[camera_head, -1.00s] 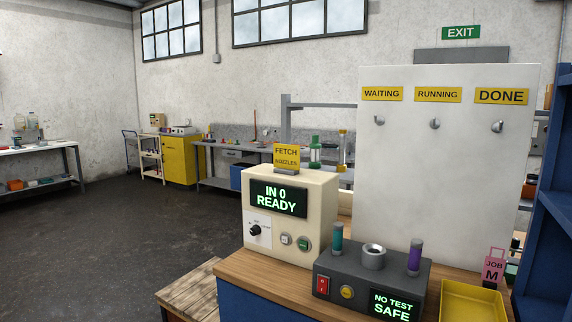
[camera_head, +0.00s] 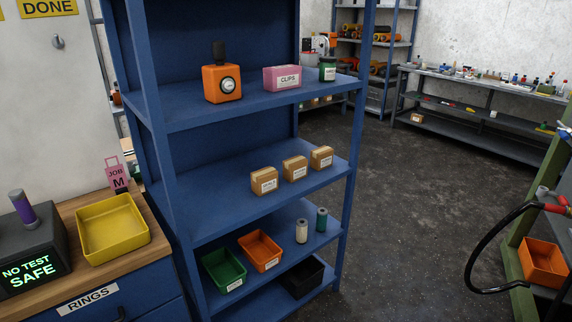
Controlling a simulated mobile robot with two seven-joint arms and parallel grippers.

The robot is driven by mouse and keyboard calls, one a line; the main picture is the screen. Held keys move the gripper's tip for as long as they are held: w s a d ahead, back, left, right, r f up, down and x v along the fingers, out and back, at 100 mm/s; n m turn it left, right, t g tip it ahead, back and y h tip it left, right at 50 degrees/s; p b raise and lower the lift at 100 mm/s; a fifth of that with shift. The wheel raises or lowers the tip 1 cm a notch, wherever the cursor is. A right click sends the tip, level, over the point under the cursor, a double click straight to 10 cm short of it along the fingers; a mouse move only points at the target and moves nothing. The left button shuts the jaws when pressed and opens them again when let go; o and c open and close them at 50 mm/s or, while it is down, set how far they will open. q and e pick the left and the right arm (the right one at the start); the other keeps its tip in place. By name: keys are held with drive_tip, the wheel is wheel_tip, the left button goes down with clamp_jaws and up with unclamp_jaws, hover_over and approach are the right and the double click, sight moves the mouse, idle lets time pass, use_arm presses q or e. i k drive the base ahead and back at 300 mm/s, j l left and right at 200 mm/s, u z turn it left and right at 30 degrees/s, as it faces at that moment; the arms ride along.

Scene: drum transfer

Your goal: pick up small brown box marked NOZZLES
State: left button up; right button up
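Three small brown boxes with white labels stand in a row on the middle shelf of the blue shelf unit (camera_head: 240,212). They are a left box (camera_head: 264,181), a middle box (camera_head: 295,168) and a right box (camera_head: 321,157). The labels are too small to read, so I cannot tell which one is marked NOZZLES. The boxes stand upright with small gaps between them. Neither of my grippers is in view.
The shelf above holds an orange device (camera_head: 222,84), a pink CLIPS box (camera_head: 282,78) and a green container (camera_head: 327,69). Lower down are a green bin (camera_head: 222,271), an orange bin (camera_head: 260,250) and two small cylinders. A yellow tray (camera_head: 112,228) sits left. Floor right of the shelf is clear.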

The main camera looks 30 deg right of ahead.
sight(296, 168)
drive_tip(key=l+z, duration=0.4)
drive_tip(key=i+l+z, duration=0.15)
drive_tip(key=l+z, duration=0.3)
drive_tip(key=l, duration=0.15)
